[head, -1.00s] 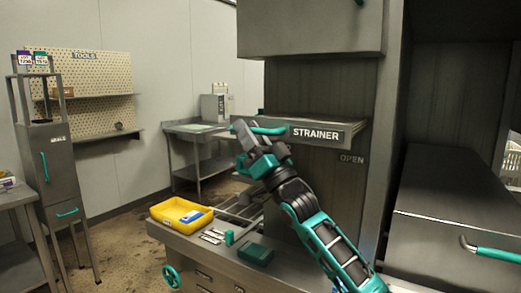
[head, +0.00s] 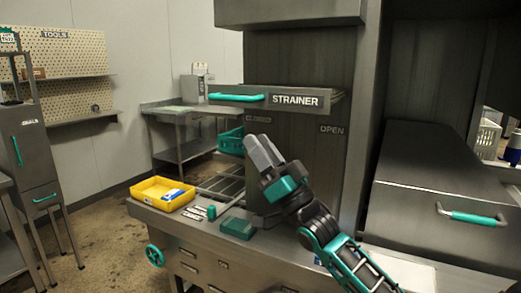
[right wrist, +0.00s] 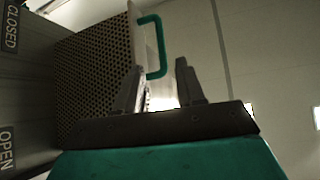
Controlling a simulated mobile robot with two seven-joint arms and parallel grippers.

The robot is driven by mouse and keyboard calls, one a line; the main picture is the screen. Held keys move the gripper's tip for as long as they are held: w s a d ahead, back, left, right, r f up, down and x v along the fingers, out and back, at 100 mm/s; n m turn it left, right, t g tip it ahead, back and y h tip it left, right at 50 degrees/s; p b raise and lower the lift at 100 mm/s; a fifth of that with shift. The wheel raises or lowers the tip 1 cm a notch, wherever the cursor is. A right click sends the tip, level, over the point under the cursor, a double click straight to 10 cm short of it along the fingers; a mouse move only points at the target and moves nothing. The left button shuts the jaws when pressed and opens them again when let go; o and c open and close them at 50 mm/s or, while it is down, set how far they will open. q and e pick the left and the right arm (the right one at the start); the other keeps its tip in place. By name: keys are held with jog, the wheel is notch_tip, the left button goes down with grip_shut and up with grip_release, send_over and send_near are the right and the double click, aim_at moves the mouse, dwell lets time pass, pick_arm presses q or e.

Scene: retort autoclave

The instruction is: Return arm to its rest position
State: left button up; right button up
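My right arm (head: 345,255) reaches up from the lower right in the head view. Its gripper (head: 260,146) stands below and to the right of the teal handle (head: 236,97) of the strainer drawer (head: 325,99), apart from it. In the right wrist view the two fingers of the gripper (right wrist: 160,80) are spread with nothing between them. Beyond them are the strainer's perforated side (right wrist: 95,75) and its teal handle (right wrist: 158,50). My left gripper is not in view.
A yellow tray (head: 150,196) and a green box (head: 237,228) sit on the bench left of my right arm. A steel chamber with a teal handle (head: 473,218) is at the right. A metal upright (head: 362,120) stands between it and the strainer.

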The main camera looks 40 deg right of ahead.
dwell(0.4)
jog(key=s+a+f+g+h, duration=0.1)
jog(key=a+f+g, duration=0.3)
jog(key=f, duration=0.9)
jog(key=a+f+g+h, duration=0.1)
jog(key=a+f+g, duration=0.3)
jog(key=f, duration=0.8)
jog(key=s+a+f+n+g, duration=0.2)
jog(key=s+a+f, duration=0.3)
jog(key=s+f, duration=0.3)
jog(key=s+a+f+n+g, duration=0.2)
jog(key=s+a+f+g, duration=0.3)
jog(key=s+f, duration=0.3)
notch_tip(320, 180, down, 4)
jog(key=shift+a+f+g+h, duration=0.2)
jog(key=shift+a+g+h, duration=0.1)
jog(key=shift+a, duration=0.1)
jog(key=shift+w, duration=0.15)
jog(key=shift+c, duration=0.5)
